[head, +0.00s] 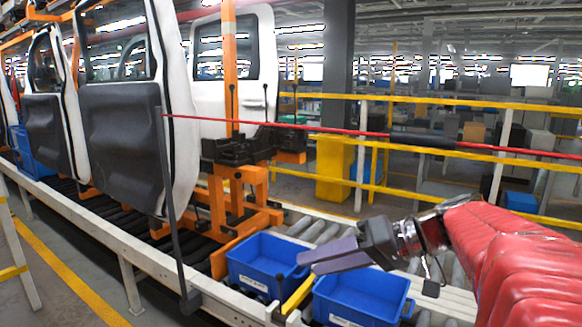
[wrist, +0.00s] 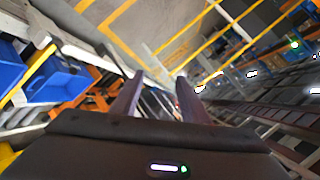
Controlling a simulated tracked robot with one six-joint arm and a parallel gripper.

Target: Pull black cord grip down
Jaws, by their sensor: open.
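A red cord (head: 280,126) runs across the head view from a thin dark post at the left, sloping slightly down to the right edge. The black cord grip (head: 422,140) is a dark sleeve around this cord, right of the middle. My gripper (head: 307,262) is open and empty, low over the blue bins. In the picture it is below and left of the cord grip, clearly apart from it. The wrist view shows its two fingers (wrist: 159,82) apart with nothing between them. I cannot make out the cord grip in the wrist view.
Two blue bins (head: 260,265) sit on the conveyor below my gripper, with a yellow bar between them. Car doors (head: 125,120) hang on orange stands at the left. Yellow railings (head: 470,153) run behind the cord. The thin dark post (head: 168,200) stands left.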

